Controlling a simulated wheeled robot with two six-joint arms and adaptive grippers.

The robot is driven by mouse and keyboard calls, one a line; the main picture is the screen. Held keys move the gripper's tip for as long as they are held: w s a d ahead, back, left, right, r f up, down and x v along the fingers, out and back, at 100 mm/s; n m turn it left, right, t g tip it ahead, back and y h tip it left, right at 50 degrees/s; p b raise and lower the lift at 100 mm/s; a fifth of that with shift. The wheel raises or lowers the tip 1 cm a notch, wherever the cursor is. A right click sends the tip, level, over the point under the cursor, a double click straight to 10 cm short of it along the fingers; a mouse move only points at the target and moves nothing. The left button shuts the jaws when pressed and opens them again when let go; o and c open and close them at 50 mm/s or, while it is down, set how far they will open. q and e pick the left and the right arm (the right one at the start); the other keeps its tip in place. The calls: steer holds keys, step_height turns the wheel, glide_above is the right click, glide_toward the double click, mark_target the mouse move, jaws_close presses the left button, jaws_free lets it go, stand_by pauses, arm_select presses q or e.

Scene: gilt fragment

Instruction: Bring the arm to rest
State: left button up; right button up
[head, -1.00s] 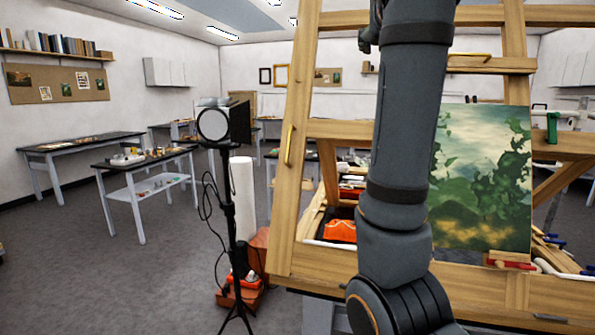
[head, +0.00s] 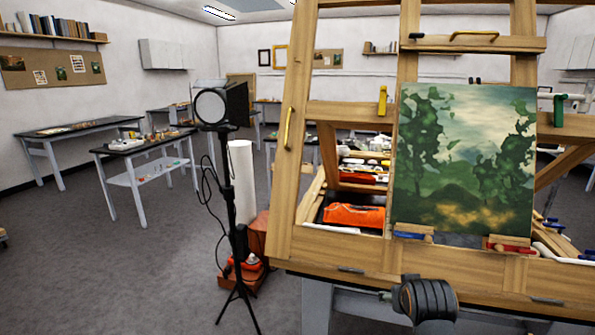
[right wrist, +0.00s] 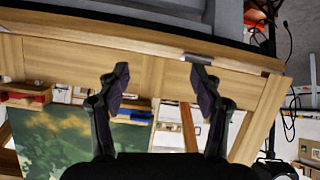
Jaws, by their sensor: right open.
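My right gripper (right wrist: 161,74) shows in the right wrist view with its two dark fingers spread apart. Nothing is between them, and the wooden frame of the easel (right wrist: 70,62) is seen beyond. In the head view only a dark rounded part of my arm (head: 426,300) shows at the bottom, in front of the easel's lower rail (head: 330,252). The gripper cannot be made out there. My left gripper is in neither view.
A green landscape painting (head: 465,160) stands on the easel, above red and blue clamps. An orange case (head: 354,216) lies behind the frame. A studio lamp on a stand (head: 228,190) is left of the easel. Grey floor (head: 110,270) is open further left.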

steer(key=s+f+n+g+y, duration=0.1)
steer(key=s+f+g, duration=0.1)
steer(key=s+f, duration=0.8)
steer(key=s+f+n+g, duration=0.1)
steer(key=s+f+g, duration=0.2)
steer(key=s+f, duration=0.75)
steer(key=s+d+f+g, duration=0.1)
steer(key=s+f, duration=0.3)
steer(key=f, duration=0.9)
steer(key=s+d+f, duration=0.1)
steer(key=s+f, duration=0.3)
steer(key=f, duration=0.8)
steer(key=s+d+f+g, duration=0.1)
steer(key=s+f, duration=1.3)
steer(key=s, duration=0.3)
steer(key=shift+f, duration=0.15)
